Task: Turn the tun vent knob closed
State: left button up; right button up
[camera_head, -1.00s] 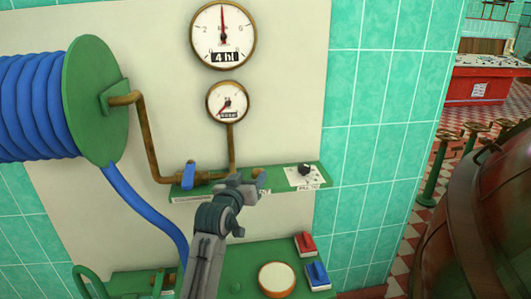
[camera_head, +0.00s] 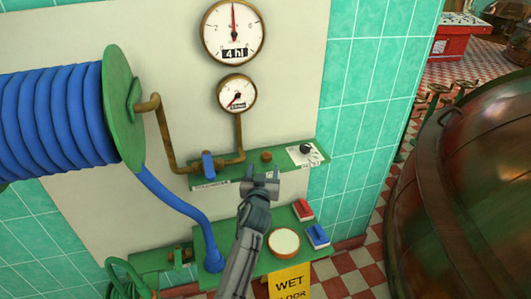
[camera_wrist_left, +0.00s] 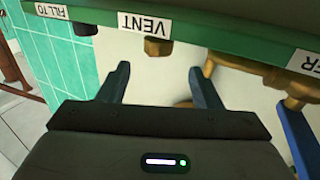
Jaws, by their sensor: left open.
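The vent knob is a small brown knob (camera_head: 266,156) on the narrow green shelf (camera_head: 236,173). In the left wrist view the knob (camera_wrist_left: 158,47) shows just beside the white VENT label (camera_wrist_left: 146,24) on the shelf's edge. My left gripper (camera_head: 261,180) is open and empty at the shelf's front edge, just below the knob in the head view. In the left wrist view its two fingers (camera_wrist_left: 158,82) stand apart, with the knob beyond the tips and roughly between them. No contact shows. My right gripper is not in view.
A blue-handled valve (camera_head: 208,163) sits left of the knob, and a black dial (camera_head: 306,149) right of it. Two gauges hang above. A copper vessel (camera_head: 465,190) fills the right.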

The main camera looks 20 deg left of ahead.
aim_at(266, 154)
pick_arm(q)
jog(key=w, duration=0.6)
jog(key=shift+d+f, duration=0.15)
jog(key=shift+d, duration=0.1)
jog(key=shift+w+a, duration=0.55)
jog(key=shift+w, duration=0.1)
jog(key=shift+w+a, duration=0.3)
jog(key=shift+a, duration=0.1)
jog(key=shift+w, duration=0.15)
jog(key=shift+w+d, duration=0.15)
jog(key=shift+d, duration=0.05)
jog(key=shift+s+a, duration=0.1)
jog(key=shift+s, duration=0.1)
jog(key=c, duration=1)
jog(key=m+h+p, duration=0.1)
jog(key=h+p, duration=0.1)
jog(key=p, duration=0.4)
jog(key=r+m+h+p, duration=0.1)
jog(key=m+h+p, duration=0.1)
jog(key=p, duration=0.5)
jog(key=shift+r+h, duration=0.1)
jog(key=shift+h, duration=0.4)
jog(key=shift+w+f+m+h+p, duration=0.15)
jog(key=shift+f+m+h+p, duration=0.2)
jog(key=shift+m+h, duration=0.45)
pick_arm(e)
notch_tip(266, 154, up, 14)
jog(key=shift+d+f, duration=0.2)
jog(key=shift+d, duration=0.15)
